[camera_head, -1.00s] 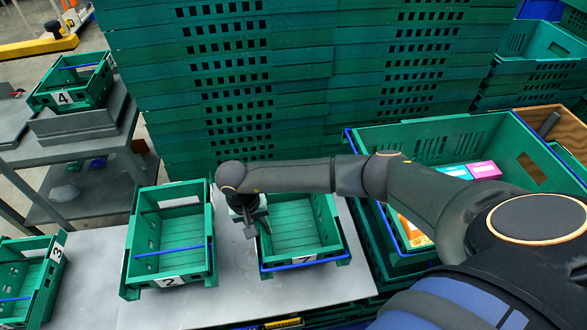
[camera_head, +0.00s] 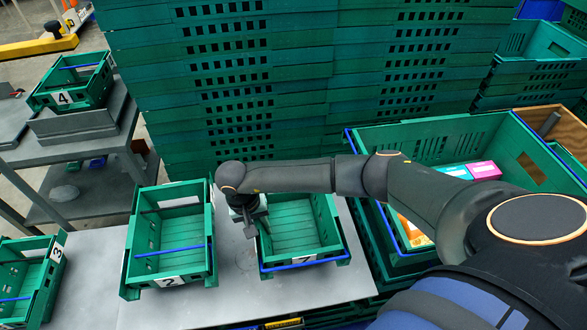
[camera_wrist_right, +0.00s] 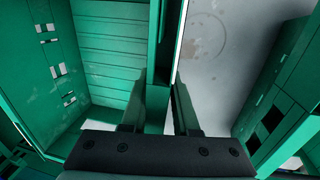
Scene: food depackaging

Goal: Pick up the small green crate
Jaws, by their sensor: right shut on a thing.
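A small green crate (camera_head: 296,228) with a blue bar along its front stands on the grey table. My right gripper (camera_head: 252,226) is at this crate's left wall. In the right wrist view my right gripper (camera_wrist_right: 162,112) has one finger inside the crate and the other outside, shut on the wall between them. The crate's slatted floor (camera_wrist_right: 108,62) shows as empty. Other small green crates are the one labelled 2 (camera_head: 172,282), the one labelled 3 (camera_head: 57,252) and the one labelled 4 (camera_head: 64,98). My left gripper is not in view.
A large green crate (camera_head: 440,138) with coloured boxes (camera_head: 484,170) stands at the right. A tall stack of green crates (camera_head: 230,90) rises behind the table. A narrow strip of bare table (camera_head: 228,262) separates the held crate from crate 2.

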